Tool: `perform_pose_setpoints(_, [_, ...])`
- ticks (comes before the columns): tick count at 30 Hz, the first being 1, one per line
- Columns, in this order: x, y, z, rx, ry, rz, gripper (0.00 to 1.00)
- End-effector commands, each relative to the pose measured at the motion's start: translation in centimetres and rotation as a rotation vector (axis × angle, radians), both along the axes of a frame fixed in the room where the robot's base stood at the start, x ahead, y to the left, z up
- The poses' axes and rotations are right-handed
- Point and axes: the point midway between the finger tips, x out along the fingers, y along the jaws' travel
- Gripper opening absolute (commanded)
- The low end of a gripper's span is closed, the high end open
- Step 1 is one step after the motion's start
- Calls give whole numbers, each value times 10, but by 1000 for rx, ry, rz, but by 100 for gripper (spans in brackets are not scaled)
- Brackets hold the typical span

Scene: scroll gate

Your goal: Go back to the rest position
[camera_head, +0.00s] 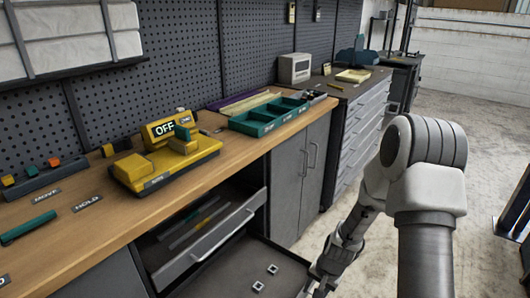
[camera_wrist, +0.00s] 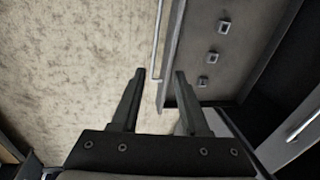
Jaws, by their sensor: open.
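My gripper shows in the wrist view (camera_wrist: 160,75) with its two dark fingers apart and nothing between them. The floor and the edge of an open lower drawer (camera_wrist: 215,75) lie beyond the fingers. In the head view my arm comes down at the right, and its end is low at the bottom edge, beside the open lower drawer (camera_head: 285,262). The fingers are mostly cut off there. Small square metal pieces (camera_wrist: 208,57) lie in that drawer, apart from the fingers.
An upper drawer (camera_head: 225,232) stands open under the wooden workbench (camera_head: 100,225). On the bench are a yellow device reading OFF (camera_head: 165,155), a green tray (camera_head: 270,115) and a tool rack (camera_head: 45,178). Grey cabinets (camera_head: 300,175) stand to the right.

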Motion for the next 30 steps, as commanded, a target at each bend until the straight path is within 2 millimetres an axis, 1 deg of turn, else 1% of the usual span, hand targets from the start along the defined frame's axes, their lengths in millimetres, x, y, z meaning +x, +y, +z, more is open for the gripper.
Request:
perform_pose_setpoints(1, [4, 0, 19, -12, -21, 24, 45])
perform_pose_setpoints(3, [6, -1, 45, -28, -41, 60, 45])
perform_pose_setpoints(8, [3, 1, 101, -63, -82, 135, 45])
perform_pose_setpoints(12, [-5, 3, 147, -95, -118, 196, 45])
perform_pose_setpoints(14, [-10, 4, 166, -110, -134, 221, 45])
perform_pose_setpoints(15, [-14, 5, 178, -119, -143, 239, 45])
perform_pose_setpoints(21, [-39, 9, 235, -166, -193, 315, 45])
perform_pose_setpoints(26, [-65, 12, 275, -202, -231, 370, 45])
perform_pose_setpoints(30, [-91, 14, 304, -232, -266, 413, 45])
